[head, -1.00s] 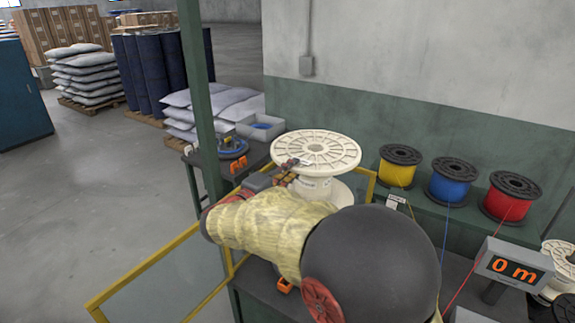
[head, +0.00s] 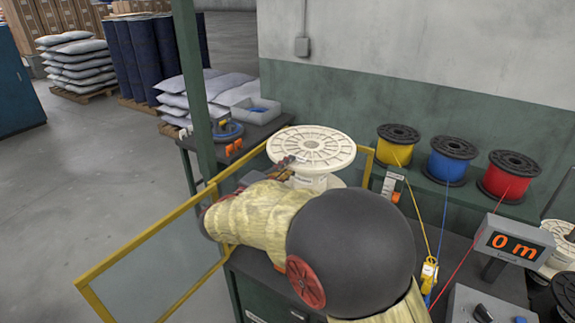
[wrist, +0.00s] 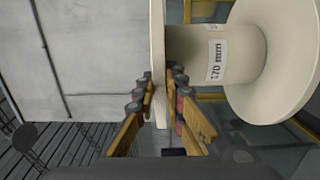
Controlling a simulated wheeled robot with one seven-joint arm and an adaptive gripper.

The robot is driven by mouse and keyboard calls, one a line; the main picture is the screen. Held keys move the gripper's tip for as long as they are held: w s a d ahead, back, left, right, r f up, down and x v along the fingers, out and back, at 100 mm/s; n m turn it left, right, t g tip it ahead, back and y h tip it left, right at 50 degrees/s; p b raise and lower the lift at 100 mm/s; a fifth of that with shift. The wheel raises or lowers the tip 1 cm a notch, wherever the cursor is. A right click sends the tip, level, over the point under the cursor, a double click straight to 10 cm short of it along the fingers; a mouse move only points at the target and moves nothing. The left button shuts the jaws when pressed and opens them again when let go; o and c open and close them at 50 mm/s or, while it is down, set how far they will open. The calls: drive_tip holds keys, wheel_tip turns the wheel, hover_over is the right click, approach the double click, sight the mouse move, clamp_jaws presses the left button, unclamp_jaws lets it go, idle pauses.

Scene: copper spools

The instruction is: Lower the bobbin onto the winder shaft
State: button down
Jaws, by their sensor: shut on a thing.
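The bobbin is a cream spool with a ribbed upper flange (head: 312,148), seen upright in the head view behind my arm. My gripper (head: 284,170) is at the near left of that flange. In the wrist view the bobbin's flange (wrist: 158,50) stands edge-on between the two fingers of my gripper (wrist: 160,92), which is shut on it. The bobbin's core carries a "170 mm" label, and its other flange is at the right. The winder shaft is not visible; whether the bobbin touches it cannot be told.
A yellow-framed clear guard (head: 150,268) stands around the bobbin's left and back. Yellow (head: 397,148), blue (head: 452,163) and red (head: 510,178) wire spools sit on a ledge at right. A counter display (head: 514,242) reads 0 m. A green post (head: 193,80) rises at left.

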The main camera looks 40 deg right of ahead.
drive_tip(key=shift+f+b, duration=2.95)
drive_tip(key=shift+f, duration=6.4)
drive_tip(key=c, duration=1.8)
unclamp_jaws()
drive_tip(key=shift+f, duration=0.1)
drive_tip(key=shift+s+f, duration=0.1)
drive_tip(key=v, duration=1.2)
drive_tip(key=shift+a, duration=0.1)
